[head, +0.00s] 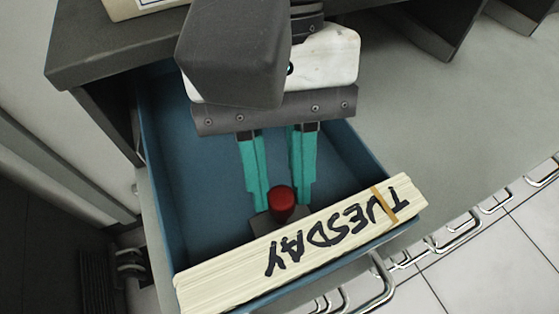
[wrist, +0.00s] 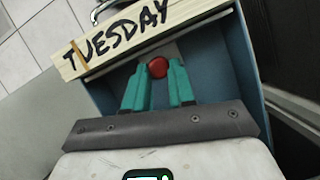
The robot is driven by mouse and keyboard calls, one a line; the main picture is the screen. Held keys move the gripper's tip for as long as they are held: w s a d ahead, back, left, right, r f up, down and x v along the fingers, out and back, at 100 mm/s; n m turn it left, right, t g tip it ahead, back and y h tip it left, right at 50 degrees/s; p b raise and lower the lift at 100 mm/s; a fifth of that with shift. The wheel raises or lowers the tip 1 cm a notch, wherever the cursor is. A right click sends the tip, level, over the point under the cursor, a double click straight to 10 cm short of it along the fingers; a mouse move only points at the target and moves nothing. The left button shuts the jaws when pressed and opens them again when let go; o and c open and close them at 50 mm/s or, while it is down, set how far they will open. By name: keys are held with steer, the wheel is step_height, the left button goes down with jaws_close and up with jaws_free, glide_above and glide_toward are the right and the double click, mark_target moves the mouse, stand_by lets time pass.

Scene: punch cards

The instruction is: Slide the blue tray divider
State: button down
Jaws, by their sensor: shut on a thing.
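A blue tray (head: 165,175) is a pulled-out drawer and also shows in the wrist view (wrist: 238,60). Inside it, near its front, is a dark grey plate (head: 264,226) with a red knob (head: 283,205), likely the divider; its lower part is hidden behind the cards. A block of cream cards (head: 330,238) marked "TUESDAY" stands against the tray's front, just beyond the plate. My gripper (head: 282,198) reaches down into the tray, its teal fingers on either side of the red knob and shut on it. The wrist view shows the knob (wrist: 157,67) between the fingertips.
A dark cabinet top (head: 110,55) overhangs the tray's back. Metal handles (head: 375,285) line the front at the lower right. The tray floor (head: 200,190) behind the plate looks empty, partly hidden by my arm.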

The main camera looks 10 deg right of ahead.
steer(key=shift+w+a+r+p, duration=0.15)
steer(key=shift+w+p, duration=0.3)
steer(key=shift+p, duration=0.15)
steer(key=shift+w+a+r+p, duration=0.1)
steer(key=shift+w+a+p, duration=0.05)
steer(key=shift+w+p, duration=0.35)
steer(key=shift+w+f, duration=0.2)
steer(key=shift+w, duration=0.05)
steer(key=c, duration=0.9)
jaws_free()
steer(key=shift+c, duration=0.2)
steer(key=p+v, duration=0.3)
steer(key=v, duration=0.7)
steer(key=shift+r, duration=0.35)
steer(key=shift+w+a, duration=0.1)
